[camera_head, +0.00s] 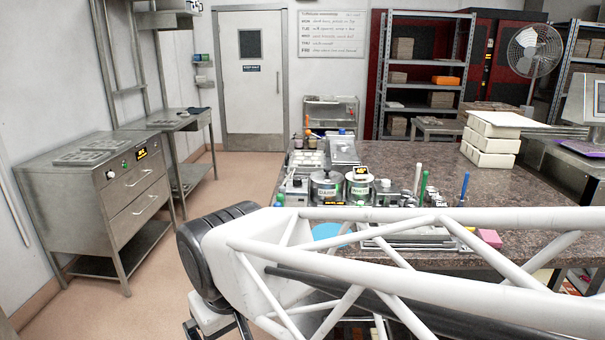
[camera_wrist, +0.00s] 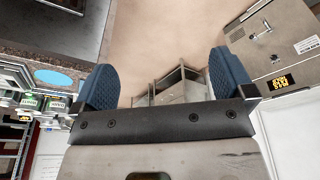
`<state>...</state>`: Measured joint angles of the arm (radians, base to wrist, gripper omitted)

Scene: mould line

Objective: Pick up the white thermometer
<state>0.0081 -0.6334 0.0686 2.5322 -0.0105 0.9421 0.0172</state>
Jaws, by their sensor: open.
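My gripper (camera_wrist: 165,82) is open in the wrist view, its two blue ribbed fingers wide apart with nothing between them. Beyond the fingers are the floor and grey metal furniture. In the head view my white truss arm crosses the front of the counter, and the fingers cannot be made out. A thin white upright stick (camera_head: 417,178) stands on the counter beside a green one; it may be the white thermometer, but it is too small to be sure. My gripper is well away from it. The arm hides part of the counter's near side.
The brown speckled counter (camera_head: 520,185) holds labelled pots (camera_head: 325,187), a blue stick (camera_head: 464,188), a pink block (camera_head: 489,237) and a blue disc (camera_head: 330,232). White boxes (camera_head: 490,145) are stacked at its back right. A steel drawer cabinet (camera_head: 100,195) stands left; the floor between is clear.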

